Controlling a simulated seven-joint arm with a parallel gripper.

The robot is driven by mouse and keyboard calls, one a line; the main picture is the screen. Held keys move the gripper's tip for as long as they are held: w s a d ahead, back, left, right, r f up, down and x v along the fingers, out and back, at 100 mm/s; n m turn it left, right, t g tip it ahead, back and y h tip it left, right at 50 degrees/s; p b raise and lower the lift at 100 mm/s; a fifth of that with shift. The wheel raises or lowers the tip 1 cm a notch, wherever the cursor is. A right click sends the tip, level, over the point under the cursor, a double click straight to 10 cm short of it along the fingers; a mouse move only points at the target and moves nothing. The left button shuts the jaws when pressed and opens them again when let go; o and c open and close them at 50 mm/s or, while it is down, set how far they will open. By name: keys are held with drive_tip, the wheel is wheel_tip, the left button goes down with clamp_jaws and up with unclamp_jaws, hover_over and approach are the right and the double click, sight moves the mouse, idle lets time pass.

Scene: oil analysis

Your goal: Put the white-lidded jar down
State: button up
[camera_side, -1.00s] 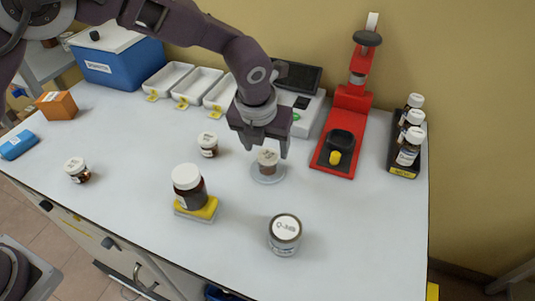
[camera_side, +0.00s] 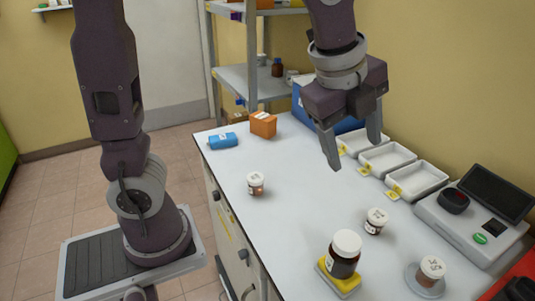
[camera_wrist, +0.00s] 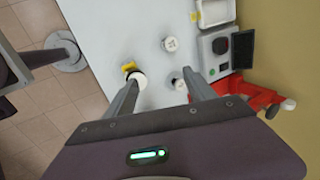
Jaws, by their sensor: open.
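Several small jars with white lids stand on the white table. One small jar (camera_side: 432,270) stands upright on a round grey disc (camera_side: 417,290) at the lower right of the side view. Another stands behind it (camera_side: 376,223), and one stands alone on the left (camera_side: 256,184). A larger dark jar with a white lid (camera_side: 344,256) stands on a yellow-topped block (camera_side: 338,285). My gripper (camera_side: 354,157) is open and empty, above the table and away from the jars. In the wrist view nothing is between its fingers (camera_wrist: 160,76). Which jar the task means, I cannot tell.
White trays (camera_side: 388,160) stand in a row at the back, beside a grey device with a dark screen (camera_side: 497,192). A blue box (camera_side: 314,108), an orange box (camera_side: 263,124) and a blue packet (camera_side: 222,141) are at the far end. The table's left middle is mostly clear.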

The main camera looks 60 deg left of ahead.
drive_tip(key=s+a+n, duration=0.3)
drive_tip(key=s+n, duration=0.6)
drive_tip(key=s+a+f+n+t, duration=0.1)
drive_tip(key=s+a+n, duration=0.3)
drive_tip(key=s+n, duration=0.4)
drive_tip(key=shift+s+a+f+n, duration=0.2)
drive_tip(key=shift+s+f+n, duration=0.15)
drive_tip(key=shift+n, duration=0.35)
